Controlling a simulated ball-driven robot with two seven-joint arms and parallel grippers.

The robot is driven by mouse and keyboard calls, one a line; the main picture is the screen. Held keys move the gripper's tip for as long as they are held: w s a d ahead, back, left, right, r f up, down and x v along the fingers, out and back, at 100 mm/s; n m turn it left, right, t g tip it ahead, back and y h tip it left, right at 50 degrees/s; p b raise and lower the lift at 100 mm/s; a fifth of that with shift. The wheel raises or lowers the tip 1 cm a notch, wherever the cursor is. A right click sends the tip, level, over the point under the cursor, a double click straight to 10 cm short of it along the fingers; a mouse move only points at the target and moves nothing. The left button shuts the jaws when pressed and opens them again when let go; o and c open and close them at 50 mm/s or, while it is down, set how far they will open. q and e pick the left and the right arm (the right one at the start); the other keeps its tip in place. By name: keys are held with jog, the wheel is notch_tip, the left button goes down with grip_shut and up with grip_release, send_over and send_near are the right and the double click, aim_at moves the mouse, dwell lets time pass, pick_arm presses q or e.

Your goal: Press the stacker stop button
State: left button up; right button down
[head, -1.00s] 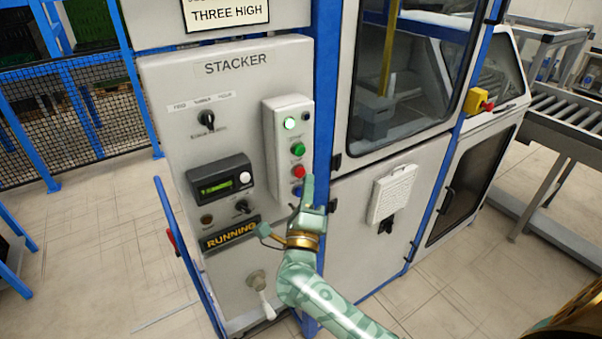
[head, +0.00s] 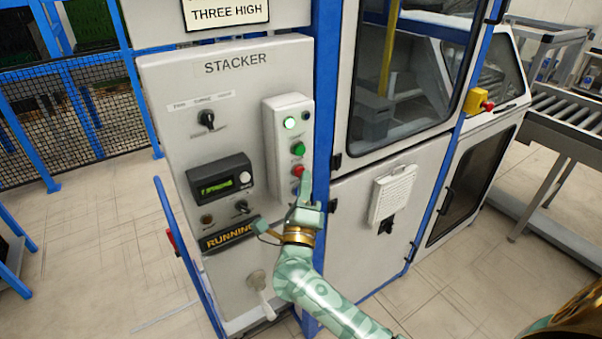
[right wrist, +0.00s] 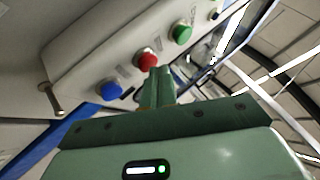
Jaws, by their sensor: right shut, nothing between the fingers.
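The stacker panel (head: 232,145) stands upright, with a button box (head: 278,130) on its right side. The red button (head: 299,170) sits below the green button (head: 298,149) and above a blue button, which is partly covered by my gripper. In the right wrist view the closed fingers (right wrist: 159,75) lie just beside the red button (right wrist: 147,58); contact cannot be told. My left gripper is not in view.
A yellow RUNNING sign (head: 229,236), a display (head: 219,181) and a selector knob (head: 206,119) are on the panel. A lever handle (head: 261,290) sticks out below. A blue post (head: 325,100) stands right of the box. A yellow-and-red emergency stop (head: 478,102) is farther right.

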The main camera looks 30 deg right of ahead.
jog(key=shift+w, duration=0.25)
jog(key=shift+s, duration=0.2)
dwell(0.4)
jog(key=shift+s+p, duration=0.4)
jog(key=shift+s, duration=0.25)
jog(key=s+p, duration=0.2)
jog(key=s, duration=0.3)
jog(key=shift+d, duration=0.2)
dwell(0.6)
